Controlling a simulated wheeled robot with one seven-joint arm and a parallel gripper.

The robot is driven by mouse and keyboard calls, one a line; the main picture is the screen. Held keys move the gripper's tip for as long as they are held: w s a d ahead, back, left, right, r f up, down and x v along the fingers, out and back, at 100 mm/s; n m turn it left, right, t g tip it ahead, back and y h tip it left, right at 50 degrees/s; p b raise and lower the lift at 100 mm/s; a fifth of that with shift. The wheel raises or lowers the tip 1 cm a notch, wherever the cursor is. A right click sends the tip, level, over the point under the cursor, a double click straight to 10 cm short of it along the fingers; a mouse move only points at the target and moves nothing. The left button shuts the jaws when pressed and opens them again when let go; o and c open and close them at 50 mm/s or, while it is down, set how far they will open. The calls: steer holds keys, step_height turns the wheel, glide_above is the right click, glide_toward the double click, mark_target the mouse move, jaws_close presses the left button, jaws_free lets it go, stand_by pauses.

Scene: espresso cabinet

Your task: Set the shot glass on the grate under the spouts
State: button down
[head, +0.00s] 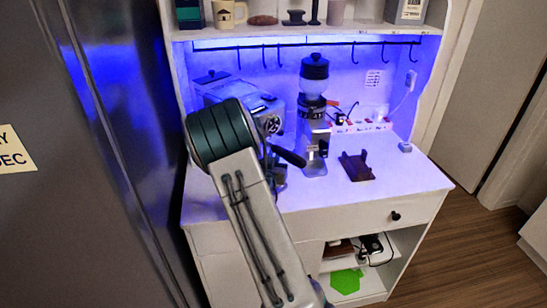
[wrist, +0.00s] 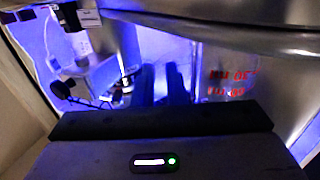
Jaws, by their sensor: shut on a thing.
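The espresso machine (head: 234,88) stands at the left of the white counter, partly hidden by my arm. A black handle (head: 289,156) sticks out at its front. In the head view my gripper, the grate and the spouts are hidden behind my arm. The clear shot glass (wrist: 229,84), with red markings, shows right beside the fingers. Its base and its contact with the fingers are hard to make out.
A coffee grinder (head: 314,120) stands right of the machine, close to my arm. A dark brown stand (head: 357,166) lies further right, with a power strip (head: 362,125) behind. Hooks and a shelf (head: 300,33) hang above. The counter's right front is clear. A dark fridge-like surface (head: 90,150) borders the left.

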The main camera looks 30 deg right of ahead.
steer(key=shift+f+b, duration=0.45)
steer(key=shift+b, duration=0.15)
steer(key=c, duration=1.5)
jaws_free()
steer(key=shift+r+p, duration=0.75)
steer(key=shift+p, duration=0.35)
steer(key=s+a+r+n+g+y+b, duration=0.25)
steer(key=s+a+y, duration=0.35)
steer(key=s+a, duration=0.35)
steer(key=s+a+r+n+g+y+b, duration=0.1)
steer(key=s+a+n+g+y, duration=0.15)
steer(key=s+a+y, duration=0.45)
steer(key=s+a+r+n+g, duration=0.1)
steer(key=s+g, duration=0.1)
steer(key=s, duration=0.4)
steer(key=s+a+r+g+h, duration=0.1)
steer(key=s+g, duration=0.1)
steer(key=s, duration=0.3)
steer(key=s+a+r+n+g+h, duration=0.1)
steer(key=s, duration=0.5)
steer(key=shift+s+n+g, duration=0.3)
steer(key=shift+s+g, duration=0.05)
steer(key=shift+g, duration=0.05)
